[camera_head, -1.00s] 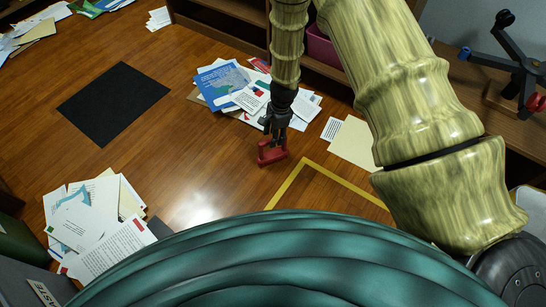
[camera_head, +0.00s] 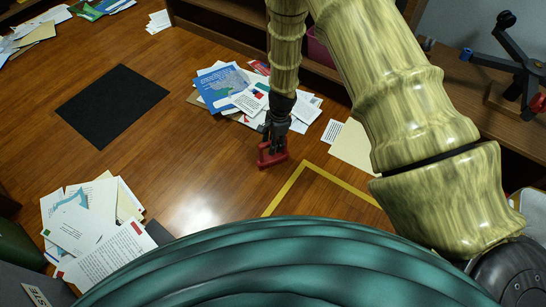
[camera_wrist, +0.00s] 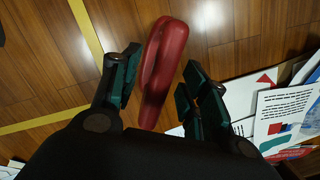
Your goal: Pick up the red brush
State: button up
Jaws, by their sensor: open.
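The red brush (camera_head: 272,154) is on the wooden floor area near the yellow line, at the end of my arm in the head view. In the wrist view the red brush (camera_wrist: 163,68) lies lengthwise between my two fingers, its lower end close to the palm. My gripper (camera_wrist: 158,75) is open, with one finger on each side of the brush and small gaps showing. In the head view my gripper (camera_head: 273,140) reaches down onto the brush and partly covers it. Whether the brush touches the floor cannot be told.
Loose papers and a blue booklet (camera_head: 222,87) lie just behind my gripper. A cream sheet (camera_head: 354,147) lies to the right. A yellow line (camera_head: 290,187) marks the floor in front. A black mat (camera_head: 112,104) lies to the left, with bare floor between.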

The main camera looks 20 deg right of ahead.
jog(key=shift+f, duration=0.1)
dwell(0.5)
grip_shut()
